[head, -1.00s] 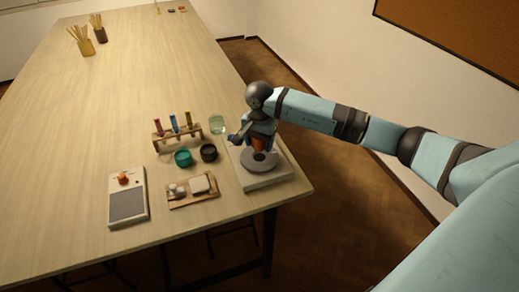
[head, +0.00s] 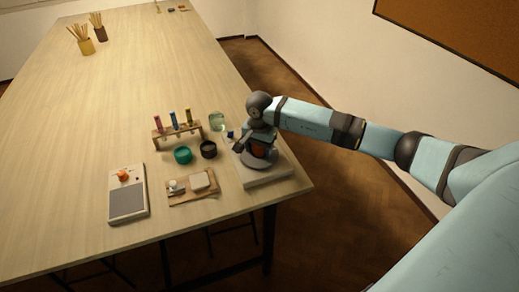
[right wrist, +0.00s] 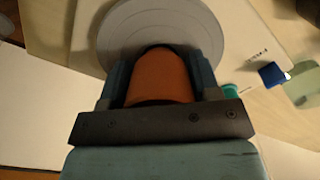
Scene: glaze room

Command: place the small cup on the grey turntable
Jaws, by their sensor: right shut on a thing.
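The small cup (head: 260,149) is orange-brown and mostly hidden by my right gripper in the head view. It shows more fully in the right wrist view (right wrist: 158,77), between the two fingers. My right gripper (right wrist: 160,90) is shut on it. The grey turntable (head: 259,164) is a round disc on a pale square base (head: 270,178) at the table's right edge. Its ringed top (right wrist: 115,30) shows behind the cup in the right wrist view. The cup is over the disc, very low; I cannot tell whether it touches. My left gripper is not in view.
Left of the turntable are a dark bowl (head: 208,149), a teal bowl (head: 183,155), a glass (head: 217,122) and a small blue object (head: 230,134). A tube rack (head: 178,136), wooden tray (head: 192,198) and pale device (head: 128,204) lie further left. The table's far part is mostly clear.

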